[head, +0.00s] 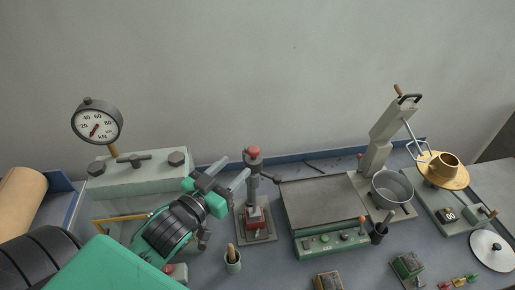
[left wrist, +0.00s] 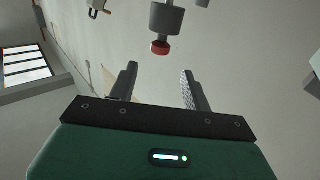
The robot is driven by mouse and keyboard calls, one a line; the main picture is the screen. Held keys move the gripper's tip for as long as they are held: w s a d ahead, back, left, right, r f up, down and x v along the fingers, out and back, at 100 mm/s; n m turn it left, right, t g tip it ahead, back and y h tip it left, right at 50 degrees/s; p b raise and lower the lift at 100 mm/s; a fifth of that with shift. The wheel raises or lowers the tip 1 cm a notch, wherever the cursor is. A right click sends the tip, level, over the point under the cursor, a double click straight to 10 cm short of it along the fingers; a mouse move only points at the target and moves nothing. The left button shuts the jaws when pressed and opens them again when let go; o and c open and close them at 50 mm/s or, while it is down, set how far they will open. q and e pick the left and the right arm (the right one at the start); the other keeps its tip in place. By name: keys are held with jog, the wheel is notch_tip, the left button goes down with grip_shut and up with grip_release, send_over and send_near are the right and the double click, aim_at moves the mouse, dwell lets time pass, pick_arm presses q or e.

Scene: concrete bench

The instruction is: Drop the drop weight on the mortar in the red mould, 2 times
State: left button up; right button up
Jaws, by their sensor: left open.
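The drop weight stand (head: 254,185) stands upright on a small base plate. The dark grey drop weight with a red top (head: 253,152) sits high on its rod. The red mould (head: 256,219) is at the foot of the rod; the mortar inside cannot be made out. My left gripper (head: 238,166) is open and empty, just left of the weight, its fingers pointing towards it. In the left wrist view the grey weight (left wrist: 166,19) and its red end (left wrist: 160,47) show beyond the gap between the open fingers (left wrist: 158,68), apart from them. My right gripper is not in view.
A press with a kN dial (head: 97,122) stands at left. A green-fronted flat-topped machine (head: 325,205) is close right of the stand. A mixer with a bowl (head: 392,187) and a brass apparatus (head: 441,178) are further right.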

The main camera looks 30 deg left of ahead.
aim_at(255, 147)
pick_arm(q)
jog(key=shift+w+d+f+b, duration=0.1)
jog(key=shift+w+b, duration=0.2)
jog(key=shift+w, duration=0.65)
jog(key=w+p, duration=0.1)
jog(key=w, duration=0.4)
jog(key=w+d+p, duration=0.1)
jog(key=w, duration=0.2)
jog(key=shift+d+r+p, duration=0.1)
jog(key=shift+r+p, duration=0.1)
jog(key=shift+p, duration=0.1)
jog(key=shift+w+f, duration=0.1)
jog(key=shift+w, duration=0.4)
grip_shut()
